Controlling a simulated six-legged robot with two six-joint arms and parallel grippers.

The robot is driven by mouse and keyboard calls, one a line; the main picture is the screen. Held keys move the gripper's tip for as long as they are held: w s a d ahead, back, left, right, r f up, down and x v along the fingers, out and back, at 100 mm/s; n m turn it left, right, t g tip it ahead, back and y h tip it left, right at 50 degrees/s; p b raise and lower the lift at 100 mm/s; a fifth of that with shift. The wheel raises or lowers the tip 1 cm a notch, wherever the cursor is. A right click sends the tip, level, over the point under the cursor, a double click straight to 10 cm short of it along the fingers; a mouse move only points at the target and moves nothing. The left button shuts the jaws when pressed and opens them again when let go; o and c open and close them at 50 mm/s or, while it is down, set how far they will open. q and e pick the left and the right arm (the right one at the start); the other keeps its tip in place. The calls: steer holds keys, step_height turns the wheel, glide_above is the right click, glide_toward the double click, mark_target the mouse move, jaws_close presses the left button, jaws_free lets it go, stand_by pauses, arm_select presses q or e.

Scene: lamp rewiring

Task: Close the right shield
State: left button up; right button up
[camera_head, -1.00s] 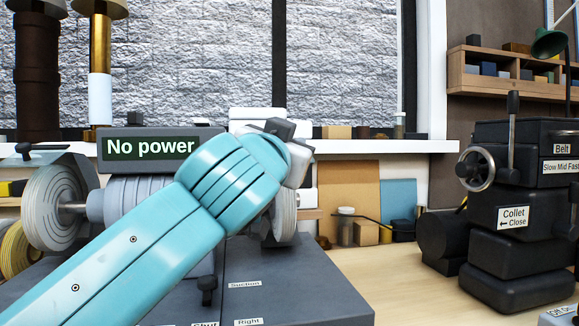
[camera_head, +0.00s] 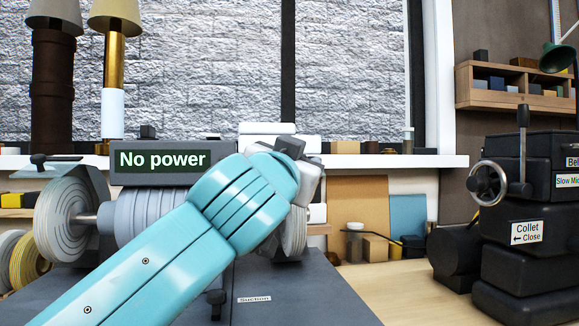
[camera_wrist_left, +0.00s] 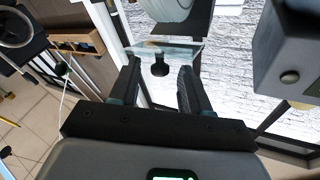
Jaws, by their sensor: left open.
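The grey bench grinder with its "No power" display (camera_head: 162,159) stands at the left. Its right wheel (camera_head: 295,232) shows only partly past my teal left arm, which hides the right shield in the head view. The left wrist view shows a clear shield plate (camera_wrist_left: 180,50) with a dark knob (camera_wrist_left: 160,66) in front of a pale wheel (camera_wrist_left: 165,8). My left gripper (camera_wrist_left: 158,72) is open, with the knob between its fingertips; contact cannot be told. In the head view, the hand is at the grinder's right side. My right gripper is not in view.
The left wheel (camera_head: 70,217) has its own clear shield with a dark knob (camera_head: 40,161). Two lamps (camera_head: 112,75) stand at the back left.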

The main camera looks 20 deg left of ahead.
arm_select(q)
steer(key=b+v, duration=0.3)
steer(key=v, duration=1.3)
steer(key=shift+s, duration=0.1)
